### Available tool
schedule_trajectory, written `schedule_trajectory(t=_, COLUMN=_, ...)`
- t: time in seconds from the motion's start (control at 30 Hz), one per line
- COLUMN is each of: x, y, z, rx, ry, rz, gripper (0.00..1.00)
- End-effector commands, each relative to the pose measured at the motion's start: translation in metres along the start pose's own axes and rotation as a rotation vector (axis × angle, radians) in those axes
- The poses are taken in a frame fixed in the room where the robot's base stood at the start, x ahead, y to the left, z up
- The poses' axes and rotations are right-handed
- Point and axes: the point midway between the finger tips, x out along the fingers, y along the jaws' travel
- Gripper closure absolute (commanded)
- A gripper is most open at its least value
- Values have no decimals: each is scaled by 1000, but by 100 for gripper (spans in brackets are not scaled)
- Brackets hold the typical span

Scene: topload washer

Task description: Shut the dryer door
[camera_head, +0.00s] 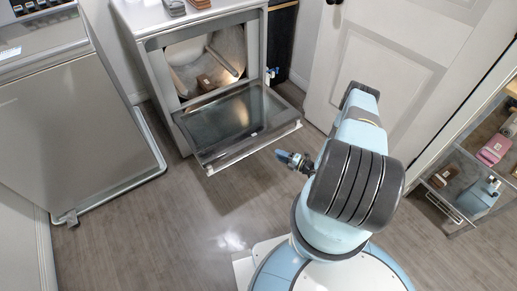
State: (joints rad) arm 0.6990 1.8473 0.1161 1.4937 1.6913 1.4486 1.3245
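The dryer (158,66) stands at the upper middle in the head view, with its front opening facing me. Its door (222,118) is open. It is folded down and out from the lower edge of the opening, with a dark glass panel and a pale outer rim.
A brown item (205,82) lies inside the drum. A grey topload washer (80,125) stands at the left. A white panelled door (400,60) is behind my arm. A shelf unit (452,188) with several items is at the right. The floor (180,225) before the dryer is clear.

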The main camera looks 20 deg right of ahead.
Motion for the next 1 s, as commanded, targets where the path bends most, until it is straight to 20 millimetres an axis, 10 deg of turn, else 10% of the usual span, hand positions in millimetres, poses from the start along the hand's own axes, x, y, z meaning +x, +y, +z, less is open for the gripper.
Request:
schedule_trajectory(t=0.33, x=9, y=-18, z=-10, rx=50, ry=-40, rz=1, gripper=66)
schedule_trajectory(t=1.0, x=117, y=-18, z=-6, rx=48, ry=-37, rz=0, gripper=66)
